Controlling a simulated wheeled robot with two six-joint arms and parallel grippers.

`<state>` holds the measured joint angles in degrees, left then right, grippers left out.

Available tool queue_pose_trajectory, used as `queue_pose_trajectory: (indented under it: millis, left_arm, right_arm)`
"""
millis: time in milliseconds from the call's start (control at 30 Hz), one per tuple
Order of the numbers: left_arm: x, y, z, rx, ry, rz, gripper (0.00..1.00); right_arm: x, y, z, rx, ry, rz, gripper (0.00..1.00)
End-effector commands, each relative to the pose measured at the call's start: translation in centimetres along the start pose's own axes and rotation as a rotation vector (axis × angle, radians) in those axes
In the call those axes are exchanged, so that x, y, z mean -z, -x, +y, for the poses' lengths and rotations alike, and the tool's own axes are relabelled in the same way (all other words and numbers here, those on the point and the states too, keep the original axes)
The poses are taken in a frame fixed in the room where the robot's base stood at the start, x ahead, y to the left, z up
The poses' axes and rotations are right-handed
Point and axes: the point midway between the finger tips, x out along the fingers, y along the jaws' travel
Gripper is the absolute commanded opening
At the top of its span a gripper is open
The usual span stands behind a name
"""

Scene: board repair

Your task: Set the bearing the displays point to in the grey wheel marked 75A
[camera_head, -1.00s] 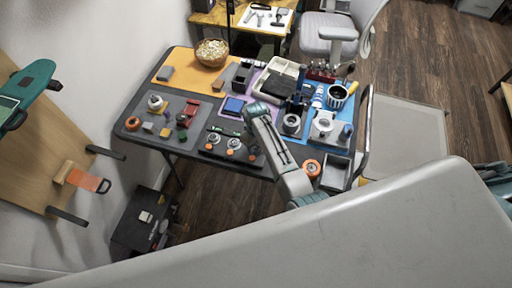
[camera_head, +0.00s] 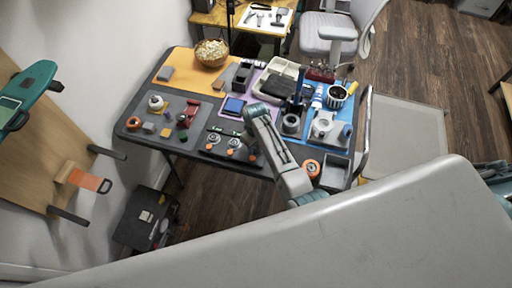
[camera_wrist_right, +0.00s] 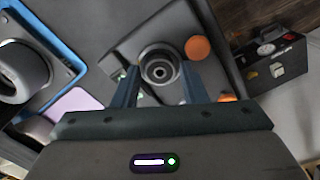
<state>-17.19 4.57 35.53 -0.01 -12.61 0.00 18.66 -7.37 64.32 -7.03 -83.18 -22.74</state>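My right arm reaches over the table, and its gripper (camera_wrist_right: 160,72) is mostly hidden behind the arm in the head view. In the right wrist view its two blue fingers are apart, one on each side of a silver ring-shaped bearing (camera_wrist_right: 160,66) on a dark holder (camera_wrist_right: 130,45). I cannot tell whether they touch it. My left gripper is not in view.
A grey fixture (camera_head: 326,127) stands on the blue mat. Other small parts crowd the table's left side. A black toolbox (camera_head: 146,218) stands on the floor.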

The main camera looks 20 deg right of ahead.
Motion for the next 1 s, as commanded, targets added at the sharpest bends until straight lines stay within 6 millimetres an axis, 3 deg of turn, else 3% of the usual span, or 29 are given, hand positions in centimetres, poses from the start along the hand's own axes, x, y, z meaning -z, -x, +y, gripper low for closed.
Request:
queue_pose_trajectory:
  millis: [67,167,567,1000]
  left_arm:
    - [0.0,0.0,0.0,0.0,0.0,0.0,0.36]
    - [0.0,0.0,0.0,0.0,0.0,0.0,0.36]
    - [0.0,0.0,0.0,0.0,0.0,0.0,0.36]
    - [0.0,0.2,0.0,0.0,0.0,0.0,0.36]
  right_arm:
    - [0.0,0.0,0.0,0.0,0.0,0.0,0.35]
    - [0.0,0.0,0.0,0.0,0.0,0.0,0.17]
    - [0.0,0.2,0.0,0.0,0.0,0.001,0.17]
    - [0.0,2.7,0.0,0.0,0.0,0.001,0.17]
